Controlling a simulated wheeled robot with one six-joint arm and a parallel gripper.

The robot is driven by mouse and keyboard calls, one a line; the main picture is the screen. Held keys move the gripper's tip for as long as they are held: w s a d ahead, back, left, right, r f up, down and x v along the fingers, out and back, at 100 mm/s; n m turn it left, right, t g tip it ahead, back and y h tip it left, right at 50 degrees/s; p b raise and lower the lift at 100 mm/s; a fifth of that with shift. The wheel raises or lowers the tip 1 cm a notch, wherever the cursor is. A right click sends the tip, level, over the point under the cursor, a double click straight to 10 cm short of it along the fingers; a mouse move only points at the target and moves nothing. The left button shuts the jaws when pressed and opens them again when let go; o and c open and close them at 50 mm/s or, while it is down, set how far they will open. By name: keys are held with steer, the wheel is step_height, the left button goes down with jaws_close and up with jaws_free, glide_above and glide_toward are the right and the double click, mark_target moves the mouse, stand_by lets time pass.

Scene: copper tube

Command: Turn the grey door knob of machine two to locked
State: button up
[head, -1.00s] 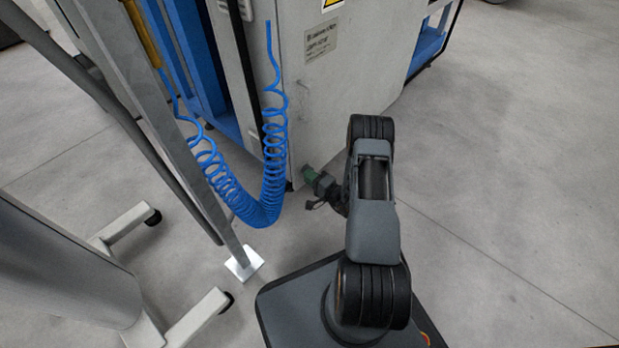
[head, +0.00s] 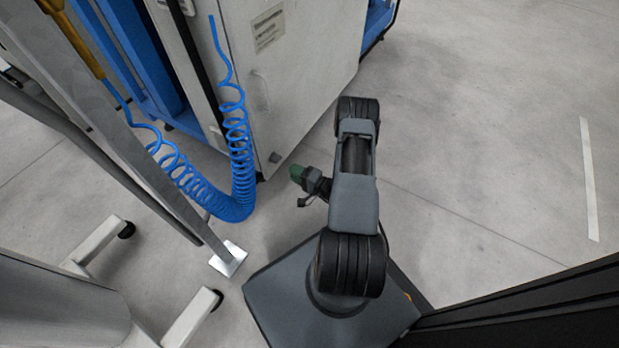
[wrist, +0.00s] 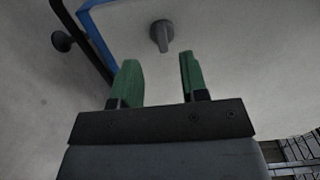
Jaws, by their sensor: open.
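In the wrist view a grey knob (wrist: 161,36) with a bar-shaped grip sits on a pale panel. It is beyond my fingertips, near the middle of the gap between them. My gripper (wrist: 158,75) has two green fingers, which stand apart with nothing between them. In the head view my gripper (head: 298,175) shows low beside the bottom corner of the machine's grey door (head: 300,65). I cannot make out the knob clearly or read its lock marking.
A coiled blue hose (head: 240,165) hangs left of the door. A slanted metal post (head: 150,155) with a foot plate (head: 228,258) and a wheeled stand (head: 185,325) are at the left. A dark surface (head: 530,310) lies at lower right. Open floor is on the right.

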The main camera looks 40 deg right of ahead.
steer(key=p+v, duration=0.1)
steer(key=v, duration=0.5)
steer(key=shift+s, duration=0.25)
steer(key=a+r+n+g+y+p, duration=0.2)
steer(key=a+r+n+g+p, duration=0.25)
steer(key=r, duration=0.75)
steer(key=a+r+n+g+y+p, duration=0.2)
steer(key=a+r+g+p, duration=0.4)
steer(key=r, duration=0.5)
steer(key=a+r+n+g+y+p, duration=0.15)
steer(key=r+n+g+p, duration=0.35)
steer(key=r, duration=0.7)
steer(key=s+a+r+t+h+p, duration=0.1)
steer(key=s+r+h+p, duration=0.2)
steer(key=r+p, duration=0.3)
steer(key=s+a+r+n+h+p, duration=0.1)
steer(key=r+h+p, duration=0.4)
steer(key=r, duration=1.1)
steer(key=s+a+r+t+h+p, duration=0.1)
steer(key=s+r+h+p, duration=0.3)
steer(key=r+p, duration=0.4)
step_height(320, 180, up, 4)
steer(key=shift+s+a+f+n+t+h+p, duration=0.1)
steer(key=shift+s+a+n+t+h+p, duration=0.1)
steer(key=shift+s+n+t+h+p, duration=0.2)
